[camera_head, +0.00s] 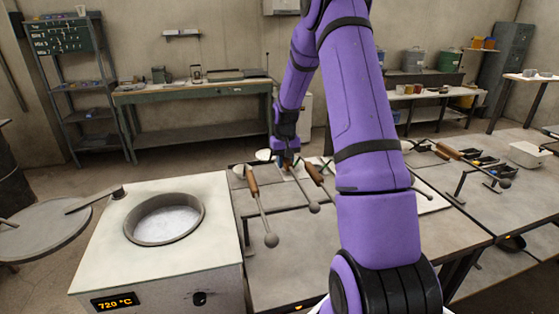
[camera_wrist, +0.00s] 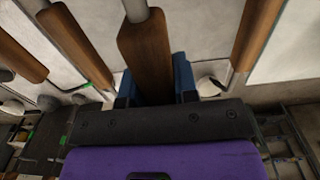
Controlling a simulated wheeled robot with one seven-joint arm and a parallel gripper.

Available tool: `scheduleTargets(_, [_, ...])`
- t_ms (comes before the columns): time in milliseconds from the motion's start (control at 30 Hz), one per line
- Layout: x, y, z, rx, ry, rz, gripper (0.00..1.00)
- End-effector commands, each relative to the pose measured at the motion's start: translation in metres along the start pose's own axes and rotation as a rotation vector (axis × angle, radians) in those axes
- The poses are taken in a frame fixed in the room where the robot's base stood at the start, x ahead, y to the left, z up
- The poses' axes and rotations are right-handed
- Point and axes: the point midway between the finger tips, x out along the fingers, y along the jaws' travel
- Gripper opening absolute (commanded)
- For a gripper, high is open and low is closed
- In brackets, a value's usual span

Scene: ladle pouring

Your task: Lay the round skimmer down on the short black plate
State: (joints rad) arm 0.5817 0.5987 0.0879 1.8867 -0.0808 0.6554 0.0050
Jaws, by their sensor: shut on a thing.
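My gripper (camera_head: 287,159) is at the far side of the table, beyond my arm. In the wrist view my gripper (camera_wrist: 156,88) has its blue fingers shut on a brown wooden handle (camera_wrist: 148,55) with a grey metal rod. The working end of this tool is out of the wrist view, so I cannot tell if it is the round skimmer. Similar wooden-handled tools lie on either side: one on the left (camera_head: 253,182) and one on the right (camera_head: 315,174). I cannot make out the short black plate; my arm hides part of the table.
A furnace (camera_head: 110,245) with a round pot opening (camera_head: 165,220) and a "720 °C" display stands at the left. Bare tabletop (camera_head: 295,255) shows in front.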

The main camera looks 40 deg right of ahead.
Motion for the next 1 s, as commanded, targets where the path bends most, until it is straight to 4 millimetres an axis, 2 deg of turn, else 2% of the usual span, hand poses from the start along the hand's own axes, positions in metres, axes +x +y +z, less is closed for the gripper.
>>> scheduleTargets(1000, [0.067, 0.0, 0.0, 0.0, 0.0, 0.0, 0.0])
